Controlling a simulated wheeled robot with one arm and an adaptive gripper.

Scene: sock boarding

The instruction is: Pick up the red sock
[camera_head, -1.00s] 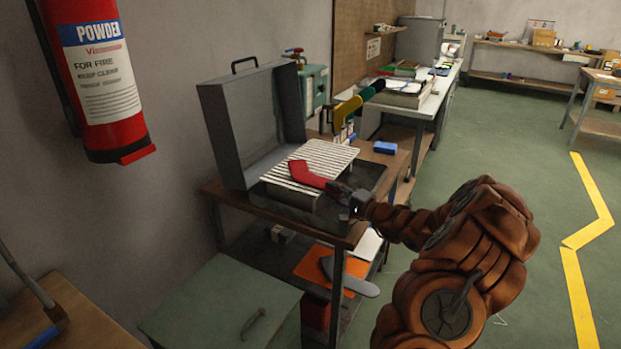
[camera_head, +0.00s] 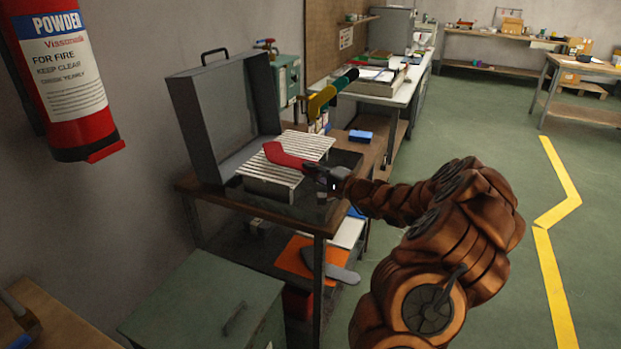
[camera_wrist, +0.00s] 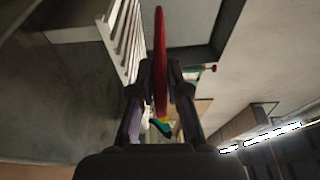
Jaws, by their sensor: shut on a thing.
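The red sock (camera_head: 287,158) is flat and stiff-looking, and its toe end points left. In the head view it appears in front of a pale slatted rack (camera_head: 262,187). My gripper (camera_head: 322,176) holds the sock at its right end. In the wrist view the sock (camera_wrist: 160,45) is a thin red edge between the two fingers of my gripper (camera_wrist: 160,85), which are shut on it. The slats (camera_wrist: 122,35) lie to the left of it there, apart from it. The sock's gripped end is partly hidden by the fingers.
An open grey lidded case (camera_head: 225,115) stands behind the rack on the wooden bench (camera_head: 318,228). Yellow and green sock-shaped pieces (camera_head: 325,95) stand behind, near a blue block (camera_head: 360,136). A red extinguisher (camera_head: 70,90) hangs at left.

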